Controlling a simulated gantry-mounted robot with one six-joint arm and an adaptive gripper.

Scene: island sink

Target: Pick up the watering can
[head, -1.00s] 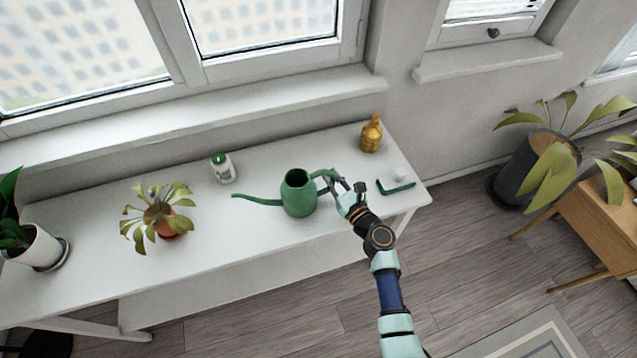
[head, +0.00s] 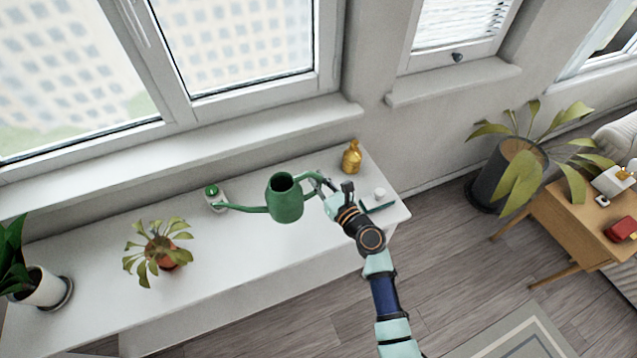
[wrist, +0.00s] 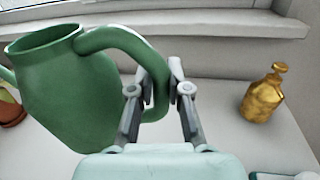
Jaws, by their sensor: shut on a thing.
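The green watering can (head: 285,203) hangs above the white table in the head view, its long spout pointing left and its handle to the right. My gripper (head: 322,188) is at the right side of the can, shut on the handle. In the wrist view the can (wrist: 62,95) fills the left side, and the curved handle (wrist: 120,38) runs down between the fingers of my gripper (wrist: 160,85). The can looks roughly upright. The spout is mostly cut off in the wrist view.
The table's middle front is clear.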

